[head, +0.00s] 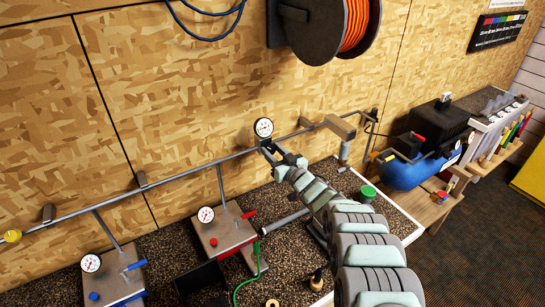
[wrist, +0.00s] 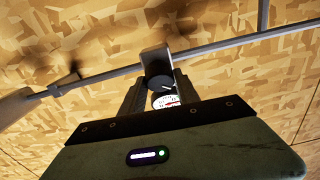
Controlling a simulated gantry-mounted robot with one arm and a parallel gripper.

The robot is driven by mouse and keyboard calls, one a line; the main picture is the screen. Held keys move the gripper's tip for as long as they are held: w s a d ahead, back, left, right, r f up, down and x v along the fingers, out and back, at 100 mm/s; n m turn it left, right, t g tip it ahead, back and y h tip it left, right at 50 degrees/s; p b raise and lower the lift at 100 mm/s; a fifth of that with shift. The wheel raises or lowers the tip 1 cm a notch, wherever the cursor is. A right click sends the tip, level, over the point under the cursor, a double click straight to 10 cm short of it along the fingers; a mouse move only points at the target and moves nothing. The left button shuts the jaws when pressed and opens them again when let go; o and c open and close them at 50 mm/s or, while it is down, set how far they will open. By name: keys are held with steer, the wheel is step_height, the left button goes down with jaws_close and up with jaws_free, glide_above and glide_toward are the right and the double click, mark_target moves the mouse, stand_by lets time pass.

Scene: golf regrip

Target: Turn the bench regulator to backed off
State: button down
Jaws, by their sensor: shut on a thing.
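The bench regulator sits on the grey pipe along the wall; its round white gauge (head: 263,127) shows just above my gripper (head: 269,149) in the head view. In the wrist view, the regulator's dark round knob (wrist: 158,79) lies between the two fingers of my gripper (wrist: 160,88), with a small pale mark near its lower right edge. The gauge face shows below the knob, partly covered by my gripper. My gripper is shut on the knob. In the head view my gripper hides the knob, and the finger contact is hard to see.
Two plates with gauges, one with red levers (head: 222,228) and one with blue (head: 115,275), stand on the speckled bench left of my arm. A hose reel (head: 335,25) hangs above. A blue compressor tank (head: 405,172) stands right. A green-capped jar (head: 368,192) is close to my arm.

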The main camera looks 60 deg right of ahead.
steer(key=f+n+y+b, duration=0.1)
steer(key=b, duration=0.1)
steer(key=shift+n+b, duration=0.3)
steer(key=shift+b, duration=0.05)
steer(key=n+y+b, duration=0.1)
steer(key=n+b, duration=0.3)
steer(key=shift+d+r+t+y+b, duration=0.1)
steer(key=shift+r+t+y+b, duration=0.05)
steer(key=shift+t+y+b, duration=0.25)
steer(key=n+y+b, duration=0.1)
steer(key=n+b, duration=0.1)
steer(key=shift+r+n+b, duration=0.15)
steer(key=shift+n+b, duration=0.15)
steer(key=shift+r+y, duration=0.1)
steer(key=shift+y, duration=0.2)
steer(key=c, duration=0.9)
jaws_free()
steer(key=shift+r, duration=0.1)
steer(key=shift+s, duration=0.1)
